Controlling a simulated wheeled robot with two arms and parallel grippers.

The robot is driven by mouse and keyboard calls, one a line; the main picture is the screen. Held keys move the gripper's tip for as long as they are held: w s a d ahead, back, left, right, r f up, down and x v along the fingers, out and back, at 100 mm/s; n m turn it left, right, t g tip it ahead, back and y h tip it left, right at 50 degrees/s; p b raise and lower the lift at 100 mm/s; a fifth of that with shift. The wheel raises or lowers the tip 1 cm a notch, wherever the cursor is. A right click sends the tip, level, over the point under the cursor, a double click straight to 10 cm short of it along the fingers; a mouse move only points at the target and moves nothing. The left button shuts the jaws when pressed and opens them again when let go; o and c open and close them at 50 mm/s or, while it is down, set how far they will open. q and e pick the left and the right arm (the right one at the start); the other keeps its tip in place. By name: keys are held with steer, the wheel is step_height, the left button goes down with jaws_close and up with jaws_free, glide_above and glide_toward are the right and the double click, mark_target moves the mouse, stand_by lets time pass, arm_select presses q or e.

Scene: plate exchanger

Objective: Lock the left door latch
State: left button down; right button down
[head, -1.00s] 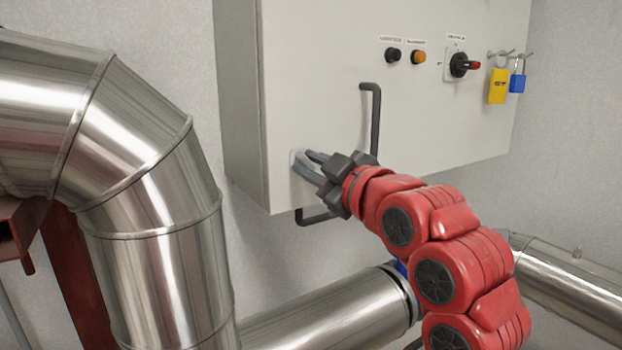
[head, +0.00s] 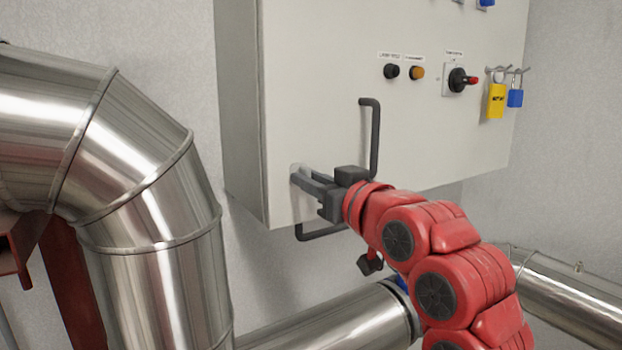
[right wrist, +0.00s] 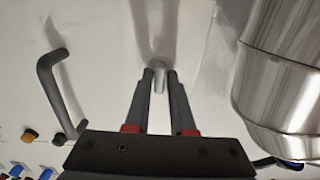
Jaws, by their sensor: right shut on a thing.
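The left door latch (right wrist: 159,80) is a small pale grey piece on the cabinet door; in the head view (head: 297,169) it sits near the door's lower left corner, mostly hidden by the fingers. My right gripper (head: 303,181) reaches it from the right, its dark fingers against the door. In the right wrist view the gripper's fingertips (right wrist: 159,74) stand on both sides of the latch, shut on it. Whether the latch is locked cannot be told. My left gripper is not in view.
The light grey cabinet (head: 310,70) has a dark door handle (head: 374,140) close to my right gripper. A rotary switch (head: 458,79), a yellow padlock (head: 496,101) and a blue padlock (head: 515,98) are farther right. Large metal pipes (head: 140,170) fill the left and lower area.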

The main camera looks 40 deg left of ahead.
steer(key=shift+f, duration=0.1)
stand_by(0.3)
steer(key=c, duration=0.8)
jaws_free()
steer(key=shift+c, duration=0.2)
steer(key=b+v, duration=0.5)
steer(key=v, duration=1.2)
steer(key=shift+s+d, duration=0.1)
steer(key=shift+d, duration=0.05)
